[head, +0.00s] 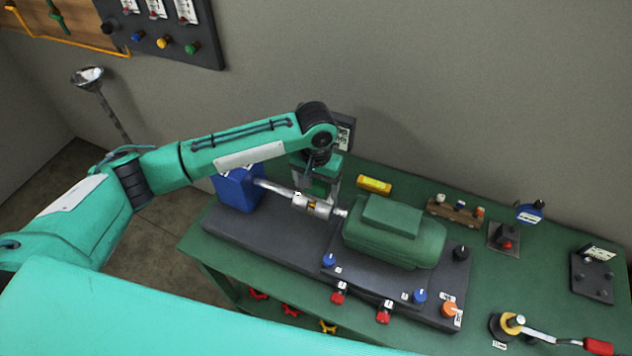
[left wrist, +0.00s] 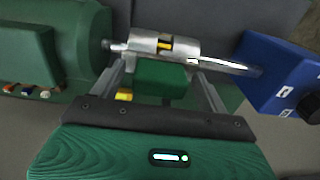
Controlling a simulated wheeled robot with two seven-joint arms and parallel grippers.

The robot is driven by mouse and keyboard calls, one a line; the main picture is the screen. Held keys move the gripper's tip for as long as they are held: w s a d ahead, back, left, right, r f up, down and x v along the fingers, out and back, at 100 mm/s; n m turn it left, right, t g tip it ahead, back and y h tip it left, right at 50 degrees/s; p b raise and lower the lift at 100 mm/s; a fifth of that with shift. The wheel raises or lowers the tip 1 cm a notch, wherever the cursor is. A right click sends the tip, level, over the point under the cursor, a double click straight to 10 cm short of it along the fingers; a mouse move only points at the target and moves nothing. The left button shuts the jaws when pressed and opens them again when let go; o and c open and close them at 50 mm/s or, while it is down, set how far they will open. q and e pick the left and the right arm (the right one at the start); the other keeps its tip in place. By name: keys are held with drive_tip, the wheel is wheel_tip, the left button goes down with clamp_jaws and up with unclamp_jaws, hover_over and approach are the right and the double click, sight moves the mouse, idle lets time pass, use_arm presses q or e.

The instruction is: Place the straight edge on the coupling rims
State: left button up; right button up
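The silver coupling (head: 312,205) sits on the shaft between the green motor (head: 400,232) and the blue box (head: 238,188). A yellow and black insert shows in its middle, also in the left wrist view (left wrist: 165,46). My left gripper (head: 318,198) is right at the coupling, pointing down. In the left wrist view its fingers (left wrist: 157,75) stand wide apart, with a green block between them that I cannot identify. A bright strip shows beside the coupling; I cannot tell whether it is shaft or straight edge. I cannot pick out the straight edge for sure. My right gripper is out of view.
On the green bench (head: 510,310) are a yellow block (head: 374,184), a wooden rack (head: 455,210), a red button box (head: 505,240) and a red-handled tool (head: 570,343). Red, blue and orange knobs line the dark base (head: 270,245). A wall panel (head: 160,28) hangs behind.

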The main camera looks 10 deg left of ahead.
sight(317, 181)
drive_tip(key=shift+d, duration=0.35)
use_arm(q)
drive_tip(key=shift+r, duration=0.25)
wheel_tip(317, 181, up, 12)
drive_tip(key=b, duration=0.3)
drive_tip(key=shift+f+b, duration=0.15)
drive_tip(key=shift+b, duration=0.2)
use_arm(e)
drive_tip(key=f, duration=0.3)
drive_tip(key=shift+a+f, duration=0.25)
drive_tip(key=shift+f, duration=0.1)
use_arm(q)
drive_tip(key=shift+f, duration=0.1)
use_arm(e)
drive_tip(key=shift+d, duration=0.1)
